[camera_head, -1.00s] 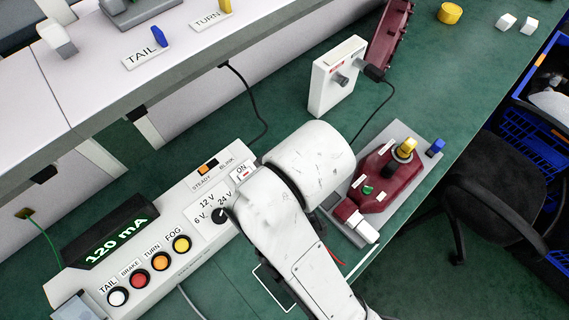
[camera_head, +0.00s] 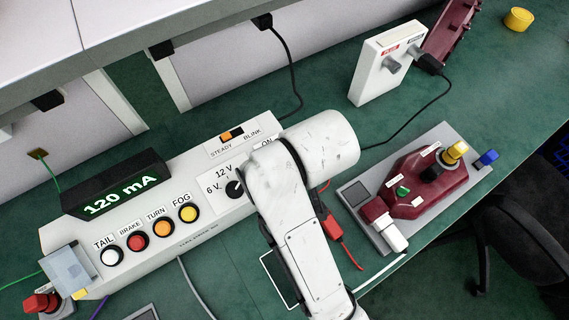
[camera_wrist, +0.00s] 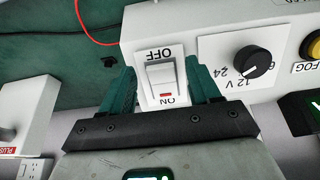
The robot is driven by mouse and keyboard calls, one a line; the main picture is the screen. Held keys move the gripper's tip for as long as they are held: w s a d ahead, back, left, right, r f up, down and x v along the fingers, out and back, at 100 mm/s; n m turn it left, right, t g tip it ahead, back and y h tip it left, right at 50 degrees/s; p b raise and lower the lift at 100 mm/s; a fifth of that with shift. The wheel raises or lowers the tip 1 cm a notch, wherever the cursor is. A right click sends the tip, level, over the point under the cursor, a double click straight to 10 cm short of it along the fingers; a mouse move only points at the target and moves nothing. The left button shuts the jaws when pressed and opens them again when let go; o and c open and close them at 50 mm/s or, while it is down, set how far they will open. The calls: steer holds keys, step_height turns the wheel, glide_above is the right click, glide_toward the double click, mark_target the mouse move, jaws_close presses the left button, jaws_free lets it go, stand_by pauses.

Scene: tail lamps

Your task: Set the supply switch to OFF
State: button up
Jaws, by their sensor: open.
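The supply switch (camera_wrist: 161,78) is a white rocker on the pale supply box, upside down in the wrist view. Its OFF label is at the top and its ON label at the bottom, with a red mark by the ON end. My gripper (camera_wrist: 160,70) is open and empty, its two teal fingers on either side of the switch. Whether they touch the panel I cannot tell. In the head view my arm hides the switch and gripper; only part of the ON label (camera_head: 266,143) shows. The supply box's display (camera_head: 121,194) reads 120 mA.
Beside the switch is a black voltage knob (camera_wrist: 253,61). Lamp buttons, including a yellow one (camera_head: 188,214), line the box's front. A dark red lamp unit (camera_head: 430,185) sits on a grey plate to the right. A white socket box (camera_head: 388,62) stands behind. Cables cross the green bench.

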steer(key=shift+c, duration=0.4)
steer(key=c, duration=1)
steer(key=shift+o, duration=0.2)
steer(key=shift+s+d+f+t+y+b, duration=0.1)
steer(key=shift+d+f+t+y+b, duration=0.15)
steer(key=shift+f+t+b, duration=0.2)
steer(key=shift+a+f+t+y+b, duration=0.1)
steer(key=shift+t+y+b, duration=0.2)
steer(key=shift+t+y, duration=0.2)
steer(key=o, duration=1)
steer(key=shift+o, duration=0.2)
steer(key=shift+s, duration=0.1)
